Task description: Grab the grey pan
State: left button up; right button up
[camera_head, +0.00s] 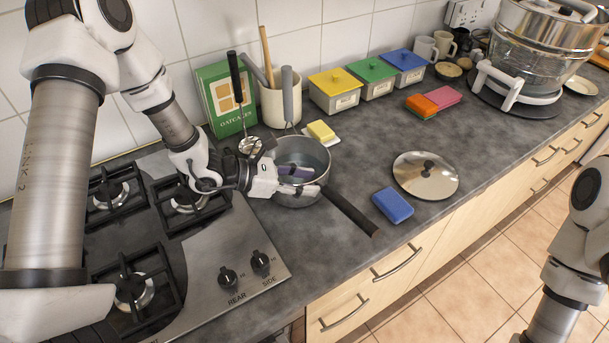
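The grey pan (318,163) is a round metal pot on the dark worktop, just right of the hob. Its long dark handle (350,213) points to the lower right, toward the counter's front edge. My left gripper (301,180) comes in from the left and lies across the pan's left and front rim. Its two fingers are spread apart with a gap between them. They overlap the pan in the view, and I cannot tell whether they touch it. My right arm shows at the right edge, but its gripper is out of view.
A gas hob (190,245) lies left of the pan. Colored-lid tins (334,90) stand further back.

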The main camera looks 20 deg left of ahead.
pick_arm(q)
jog(key=shift+s, duration=0.1)
jog(key=shift+c, duration=0.6)
jog(key=shift+a, duration=0.15)
grip_shut()
jog(key=shift+r, duration=0.15)
